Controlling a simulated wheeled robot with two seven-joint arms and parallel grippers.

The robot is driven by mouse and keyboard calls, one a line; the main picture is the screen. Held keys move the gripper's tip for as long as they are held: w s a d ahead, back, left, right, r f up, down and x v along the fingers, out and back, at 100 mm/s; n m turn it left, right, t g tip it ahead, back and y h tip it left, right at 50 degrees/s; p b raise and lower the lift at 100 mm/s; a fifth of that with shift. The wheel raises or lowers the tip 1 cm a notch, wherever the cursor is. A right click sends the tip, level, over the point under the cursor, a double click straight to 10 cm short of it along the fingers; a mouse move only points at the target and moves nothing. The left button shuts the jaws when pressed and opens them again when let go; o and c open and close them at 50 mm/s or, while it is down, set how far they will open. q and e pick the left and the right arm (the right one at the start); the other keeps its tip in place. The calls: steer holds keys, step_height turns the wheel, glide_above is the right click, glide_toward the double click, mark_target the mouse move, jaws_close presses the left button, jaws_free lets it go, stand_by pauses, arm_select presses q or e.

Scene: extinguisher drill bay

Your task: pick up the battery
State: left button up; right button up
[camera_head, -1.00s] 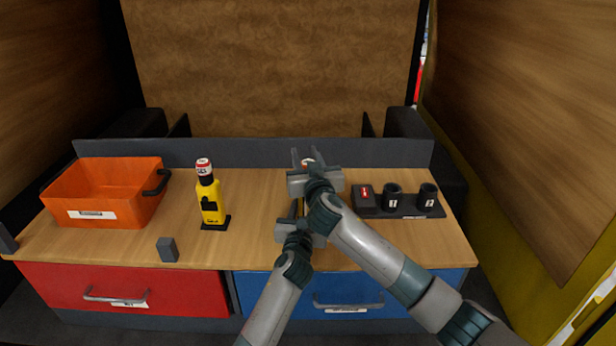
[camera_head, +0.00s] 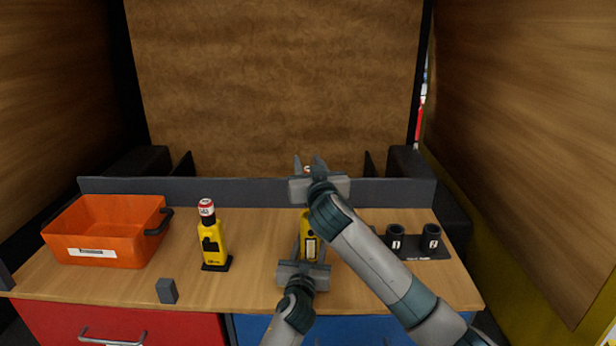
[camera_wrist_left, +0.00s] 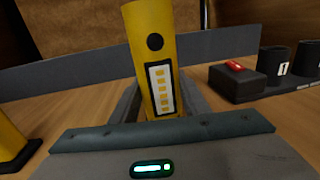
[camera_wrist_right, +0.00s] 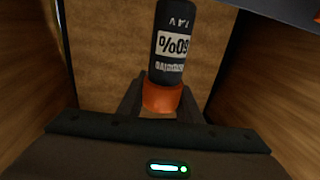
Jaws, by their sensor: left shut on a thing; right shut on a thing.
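The battery is a dark cylinder (camera_wrist_right: 173,45) with a white "60%" label, inverted in the right wrist view, and an orange-red end. My right gripper (camera_wrist_right: 162,98) is shut on that end. In the head view the right gripper (camera_head: 309,168) is raised above the bench, and only a bit of the red-and-white end shows between its fingers. My left gripper (camera_head: 312,240) is shut on a yellow tool body (camera_head: 308,222) over the bench.
A second yellow tool (camera_head: 212,243) with a red-and-white cap stands at left. An orange bin (camera_head: 85,252) is beyond it, and a small grey block (camera_head: 166,291) is near the front edge. Numbered dark cups (camera_head: 396,238) and a red-topped box (camera_wrist_left: 237,80) are at right.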

stand_by(0.5)
arm_select(q)
steer(key=o, duration=1.5)
steer(key=shift+o, duration=0.2)
steer(key=shift+s, duration=0.1)
steer(key=s, duration=0.4)
steer(key=s+a, duration=0.1)
steer(key=s, duration=0.6)
steer(key=shift+s+a, duration=0.35)
steer(key=shift+a, duration=0.05)
